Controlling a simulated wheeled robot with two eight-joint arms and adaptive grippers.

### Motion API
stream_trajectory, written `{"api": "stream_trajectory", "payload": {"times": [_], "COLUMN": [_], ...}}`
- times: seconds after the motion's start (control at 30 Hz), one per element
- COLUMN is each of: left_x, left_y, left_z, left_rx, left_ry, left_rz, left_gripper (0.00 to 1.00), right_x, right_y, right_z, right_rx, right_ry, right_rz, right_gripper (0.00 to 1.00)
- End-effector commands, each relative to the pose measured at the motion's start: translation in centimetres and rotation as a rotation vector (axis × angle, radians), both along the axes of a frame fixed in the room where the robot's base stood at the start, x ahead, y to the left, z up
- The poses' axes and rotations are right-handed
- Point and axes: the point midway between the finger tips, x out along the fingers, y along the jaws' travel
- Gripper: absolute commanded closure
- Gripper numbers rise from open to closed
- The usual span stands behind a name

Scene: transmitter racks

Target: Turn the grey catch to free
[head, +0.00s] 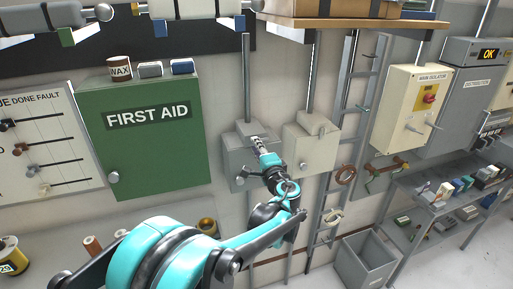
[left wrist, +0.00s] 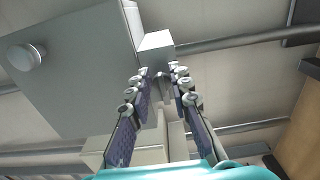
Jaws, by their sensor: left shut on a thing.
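A grey box (head: 236,160) hangs on the wall right of the green first aid cabinet, with a round knob low on its front. It fills the upper left of the left wrist view (left wrist: 75,70). A pale block (left wrist: 156,42) juts from its edge. My left gripper (head: 257,143) is at the upper part of this box. In the left wrist view its two fingers (left wrist: 160,80) are close together on a small grey piece just beside the block, which looks like the grey catch; the fingers largely hide it. My right gripper is not in view.
A cream box (head: 311,155) with its own knob hangs just to the right. The first aid cabinet (head: 145,145) is close on the left. A ladder (head: 345,140) stands farther right, a shelf (head: 350,22) overhangs above, and a grey bin (head: 365,262) is below.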

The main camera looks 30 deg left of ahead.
Motion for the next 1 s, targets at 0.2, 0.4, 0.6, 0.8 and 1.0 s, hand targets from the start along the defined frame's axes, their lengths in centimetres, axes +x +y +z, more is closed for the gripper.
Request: {"api": "stream_trajectory", "payload": {"times": [0.2,0.4,0.6,0.8,1.0], "left_x": [0.0,0.0,-0.2,-2.2,-5.1], "left_y": [0.0,0.0,-0.3,-2.9,-6.2], "left_z": [-0.1,0.0,0.0,0.0,0.0], "left_rx": [-0.001,-0.001,0.001,0.0,0.0], "left_ry": [0.0,0.001,0.001,0.001,0.001], "left_rz": [0.0,0.0,-0.001,-0.005,-0.005], "left_gripper": [0.7,0.6,0.6,0.6,0.6], "right_x": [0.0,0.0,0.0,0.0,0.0], "right_y": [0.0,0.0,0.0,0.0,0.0], "right_z": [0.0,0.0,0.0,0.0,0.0], "right_rx": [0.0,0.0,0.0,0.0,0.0], "right_ry": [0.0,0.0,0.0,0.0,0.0], "right_rz": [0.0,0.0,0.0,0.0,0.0], "right_gripper": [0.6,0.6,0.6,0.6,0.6]}}
